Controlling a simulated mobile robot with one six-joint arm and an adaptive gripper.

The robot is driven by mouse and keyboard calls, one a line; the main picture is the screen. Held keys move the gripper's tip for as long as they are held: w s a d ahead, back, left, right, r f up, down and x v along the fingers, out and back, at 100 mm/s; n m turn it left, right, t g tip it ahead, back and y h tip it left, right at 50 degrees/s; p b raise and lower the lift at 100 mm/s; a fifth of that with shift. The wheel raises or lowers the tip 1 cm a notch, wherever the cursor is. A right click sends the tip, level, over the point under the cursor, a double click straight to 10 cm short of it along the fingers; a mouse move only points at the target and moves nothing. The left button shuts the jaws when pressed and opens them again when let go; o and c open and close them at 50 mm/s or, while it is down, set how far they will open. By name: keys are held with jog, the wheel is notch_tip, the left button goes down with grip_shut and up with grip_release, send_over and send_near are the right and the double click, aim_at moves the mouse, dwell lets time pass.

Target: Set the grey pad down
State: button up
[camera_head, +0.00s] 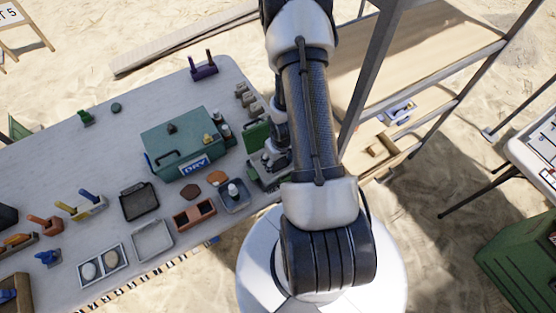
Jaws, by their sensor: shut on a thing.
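My gripper (266,168) is low over the right end of the table (75,150), partly hidden by my own arm. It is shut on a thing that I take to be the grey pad. The pad is too small and too covered by the fingers to make out. The gripper is just right of the blue-grey tray (243,207) and in front of a green box (257,134). I cannot tell whether the pad touches the table.
A green DRY box (178,140) stands left of my gripper. A dark tray (139,201), a pale grey tray (152,241) and a reddish divided tray (194,214) lie near the front edge. Small blocks (248,98) stand behind. The table's back left is mostly clear.

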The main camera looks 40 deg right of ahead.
jog(key=shift+f, duration=0.2)
jog(key=o, duration=0.9)
jog(key=shift+r, duration=0.1)
